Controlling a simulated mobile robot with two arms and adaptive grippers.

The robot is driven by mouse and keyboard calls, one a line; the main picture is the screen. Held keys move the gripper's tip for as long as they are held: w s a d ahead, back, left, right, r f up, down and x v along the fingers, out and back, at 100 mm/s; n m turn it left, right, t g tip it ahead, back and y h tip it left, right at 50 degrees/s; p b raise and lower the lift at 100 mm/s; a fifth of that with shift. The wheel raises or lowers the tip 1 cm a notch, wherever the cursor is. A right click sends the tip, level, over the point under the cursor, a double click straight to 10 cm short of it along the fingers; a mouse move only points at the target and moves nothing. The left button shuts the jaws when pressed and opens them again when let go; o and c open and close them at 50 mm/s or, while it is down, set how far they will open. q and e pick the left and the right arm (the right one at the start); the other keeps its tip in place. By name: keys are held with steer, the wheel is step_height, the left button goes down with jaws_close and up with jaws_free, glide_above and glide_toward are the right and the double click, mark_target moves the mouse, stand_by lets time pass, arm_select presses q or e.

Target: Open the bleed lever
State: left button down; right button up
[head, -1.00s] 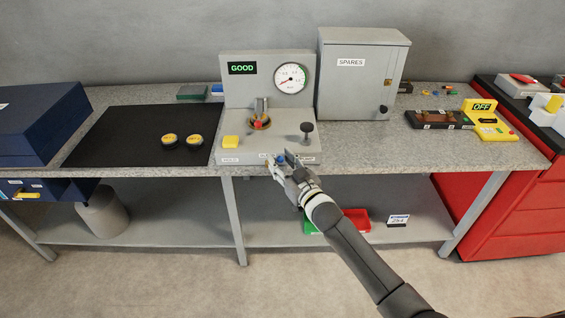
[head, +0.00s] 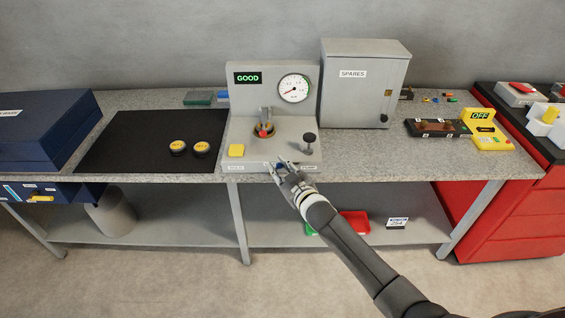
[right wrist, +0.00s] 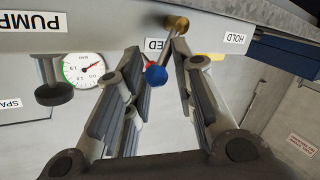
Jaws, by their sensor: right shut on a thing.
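The bleed lever (right wrist: 155,75) has a blue ball knob on a short arm from a brass pivot (right wrist: 177,22), on the front face of the grey test stand (head: 295,70). Its label, partly hidden, ends in "ED" in the right wrist view. My right gripper (head: 283,163) is at the stand's front edge. In the right wrist view my right gripper (right wrist: 160,60) has the lever between its two fingers and is shut on it. The knob hangs at a slant from the pivot. My left gripper is not in view.
A spares cabinet (head: 365,95) stands to the right. A black mat (head: 120,140) with two round yellow-topped parts lies left.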

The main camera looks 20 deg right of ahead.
steer(key=shift+w+a+r+n+g+h+p, duration=0.1)
steer(key=shift+w+r+n+g+h+p, duration=0.2)
steer(key=shift+n+p, duration=0.3)
steer(key=shift+w+a+r+n+g+h+p, duration=0.15)
steer(key=shift+r+n+p, duration=0.25)
steer(key=shift+p, duration=0.4)
jaws_close()
steer(key=shift+s, duration=0.1)
steer(key=o, duration=0.9)
jaws_free()
steer(key=shift+d, duration=0.1)
steer(key=shift+f, duration=0.1)
steer(key=shift+a+f, duration=0.2)
steer(key=shift+s, duration=0.15)
steer(key=shift+s, duration=0.2)
steer(key=v, duration=1.1)
steer(key=shift+s+d+r, duration=0.1)
steer(key=shift+s+r, duration=0.05)
steer(key=shift+r, duration=0.15)
